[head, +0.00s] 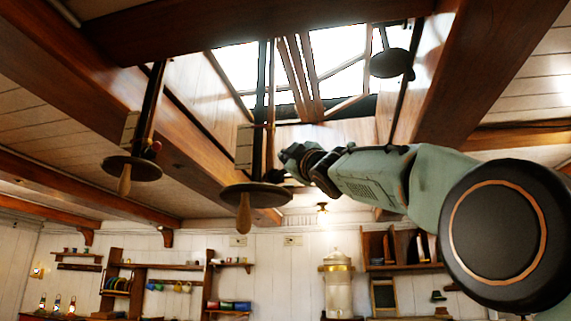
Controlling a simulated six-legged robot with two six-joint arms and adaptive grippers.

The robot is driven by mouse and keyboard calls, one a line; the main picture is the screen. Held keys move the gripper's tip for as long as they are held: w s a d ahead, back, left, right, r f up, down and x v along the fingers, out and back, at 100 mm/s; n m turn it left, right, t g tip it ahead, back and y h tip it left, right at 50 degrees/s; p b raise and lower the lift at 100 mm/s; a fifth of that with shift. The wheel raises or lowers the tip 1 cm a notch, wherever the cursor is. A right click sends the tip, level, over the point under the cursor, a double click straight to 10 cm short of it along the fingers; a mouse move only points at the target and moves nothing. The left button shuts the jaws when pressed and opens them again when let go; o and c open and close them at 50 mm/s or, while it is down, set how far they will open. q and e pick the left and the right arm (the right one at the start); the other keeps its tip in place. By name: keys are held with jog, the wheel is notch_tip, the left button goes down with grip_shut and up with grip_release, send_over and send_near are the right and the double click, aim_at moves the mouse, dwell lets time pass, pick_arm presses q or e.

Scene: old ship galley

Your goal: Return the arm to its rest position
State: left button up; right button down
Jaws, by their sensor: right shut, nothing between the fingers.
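My right arm comes in from the right edge and reaches up and leftward across the view. Its gripper (292,158) is at the far end, small and dark, in front of the skylight's lower edge. It is shut and holds nothing. It is close in the picture to a hanging round tray with a wooden knob (243,212); I cannot tell whether they touch. My left gripper is not in view.
Another hanging tray (132,170) is at the left, and a dark disc (391,63) hangs under the skylight (335,62). Wooden beams (490,65) cross the ceiling. Shelves with cups (175,267) and a pale cylinder with brass bands (338,285) stand along the back wall.

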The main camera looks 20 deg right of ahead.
jog(key=w+a+f+m+g+y+b, duration=0.1)
jog(key=w+a+f+m+g+b, duration=0.2)
jog(key=f, duration=1.4)
jog(key=w+f+m+g, duration=0.2)
jog(key=w+f+m, duration=0.15)
jog(key=f, duration=1.45)
jog(key=s+f+m+g+h, duration=0.1)
jog(key=s+f+m+g, duration=0.15)
jog(key=f, duration=1.35)
jog(key=s+f+m+g, duration=0.1)
jog(key=s+f+g, duration=0.15)
jog(key=f, duration=1.35)
jog(key=s+f+m+g+h+b, duration=0.15)
jog(key=s+f+g, duration=0.45)
jog(key=s+f, duration=1.7)
jog(key=s+f+m+g, duration=0.1)
jog(key=s+f+g, duration=0.3)
jog(key=s, duration=0.9)
jog(key=s+f+g, duration=0.3)
jog(key=s+f, duration=0.6)
jog(key=s, duration=0.5)
jog(key=shift+d+f+m+g, duration=0.25)
jog(key=shift+f+m+g, duration=0.1)
jog(key=shift+f+g, duration=0.05)
